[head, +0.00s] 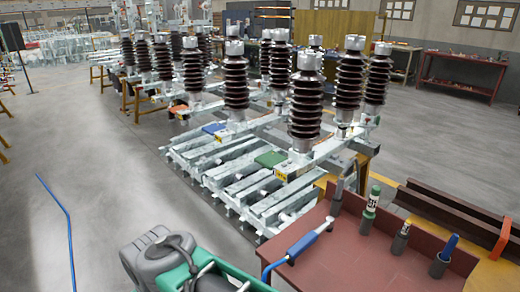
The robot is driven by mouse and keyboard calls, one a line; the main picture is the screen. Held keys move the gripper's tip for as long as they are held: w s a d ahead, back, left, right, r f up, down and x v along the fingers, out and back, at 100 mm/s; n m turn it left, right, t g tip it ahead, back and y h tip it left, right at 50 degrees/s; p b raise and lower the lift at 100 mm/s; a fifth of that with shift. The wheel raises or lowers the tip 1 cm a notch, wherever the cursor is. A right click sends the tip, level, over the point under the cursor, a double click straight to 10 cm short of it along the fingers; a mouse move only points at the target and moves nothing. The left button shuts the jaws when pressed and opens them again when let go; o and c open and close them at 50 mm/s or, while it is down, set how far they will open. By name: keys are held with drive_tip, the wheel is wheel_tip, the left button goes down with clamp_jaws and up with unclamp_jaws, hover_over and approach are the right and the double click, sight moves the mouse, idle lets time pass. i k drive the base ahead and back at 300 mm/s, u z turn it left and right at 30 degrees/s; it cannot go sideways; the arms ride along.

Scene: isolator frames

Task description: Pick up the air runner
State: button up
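A tool with a blue handle and a silver head (308,241) lies at the left edge of a red-brown tabletop (355,262). It looks like the air runner. Its blue end points to the lower left, where a blue hose (269,272) seems to join it and runs down off the table edge. Grey and green parts of my arm show at the bottom, left of the table and apart from the tool. My gripper's fingers are not seen.
A green-labelled cylinder (371,203), a grey holder (401,238) and a blue-topped holder (443,256) stand on the table. Behind it is a metal frame with brown ribbed insulators (306,105). A blue hose (62,215) crosses the open floor at left.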

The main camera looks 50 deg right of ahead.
sight(291, 255)
drive_tip(key=i, duration=0.85)
drive_tip(key=z, duration=2.25)
